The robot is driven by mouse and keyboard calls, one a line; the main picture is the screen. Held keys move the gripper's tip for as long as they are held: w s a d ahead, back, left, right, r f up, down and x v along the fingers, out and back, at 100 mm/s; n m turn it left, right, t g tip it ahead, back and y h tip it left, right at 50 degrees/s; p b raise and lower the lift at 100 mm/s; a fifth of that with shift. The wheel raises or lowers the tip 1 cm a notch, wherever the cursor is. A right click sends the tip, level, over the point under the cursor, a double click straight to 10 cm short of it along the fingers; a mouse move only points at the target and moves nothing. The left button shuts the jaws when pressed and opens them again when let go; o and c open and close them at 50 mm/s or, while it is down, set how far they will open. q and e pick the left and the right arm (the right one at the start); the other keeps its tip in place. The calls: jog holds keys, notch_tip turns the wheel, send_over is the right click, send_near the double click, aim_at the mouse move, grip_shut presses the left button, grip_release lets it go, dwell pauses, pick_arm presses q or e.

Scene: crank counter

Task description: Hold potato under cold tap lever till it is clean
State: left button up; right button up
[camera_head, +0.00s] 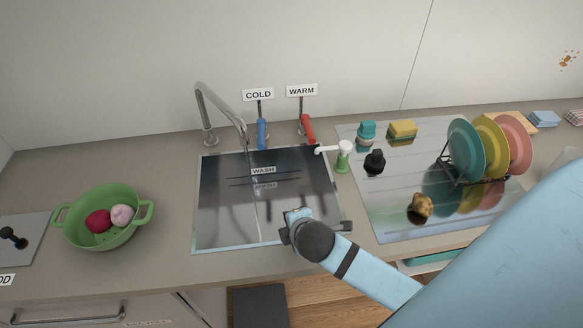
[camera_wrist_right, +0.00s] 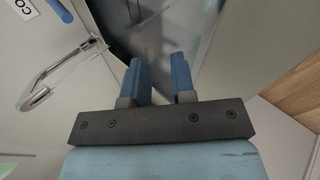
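A brown, lumpy potato (camera_head: 422,206) with darker patches lies on the drainboard right of the sink. The cold tap lever (camera_head: 262,133) is blue and stands behind the sink under the COLD sign. A thin pale stream hangs below the chrome spout (camera_head: 222,103). My right gripper (camera_head: 297,214) is over the front right part of the sink (camera_head: 220,225), well left of the potato. In the wrist view its two blue fingers (camera_wrist_right: 158,80) are apart, with nothing seen between them. My left gripper is not in view.
A green colander (camera_head: 128,233) with a red and a pink round item stands left of the sink. The red warm lever (camera_head: 307,127), a white-spouted green dispenser (camera_head: 343,157), a black knobbed object (camera_head: 375,162) and a plate rack (camera_head: 462,176) stand to the right.

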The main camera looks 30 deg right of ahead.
aim_at(261, 135)
jog(key=w+d+m+b, duration=0.1)
jog(key=w, duration=0.1)
jog(key=w+d+f+m+y+b, duration=0.1)
jog(key=w+m, duration=0.1)
jog(key=w, duration=0.1)
jog(key=w+f+m+y+b, duration=0.1)
jog(key=w+b, duration=0.1)
jog(key=w, duration=0.1)
jog(key=shift+d+f+m, duration=0.2)
jog(key=shift+d+m, duration=0.2)
grip_shut()
jog(key=w+d+r+m+g+y+b, duration=0.1)
jog(key=w+d+r+m+b, duration=0.3)
jog(key=w+d+m, duration=0.35)
jog(key=w+d+r+m+y+b, duration=0.2)
jog(key=w+d+r+m+b, duration=0.1)
jog(key=w+d+r+m, duration=0.35)
jog(key=w+a+f+m, duration=0.1)
jog(key=w+a+f, duration=0.4)
jog(key=w+f, duration=0.2)
jog(key=shift+f, duration=0.75)
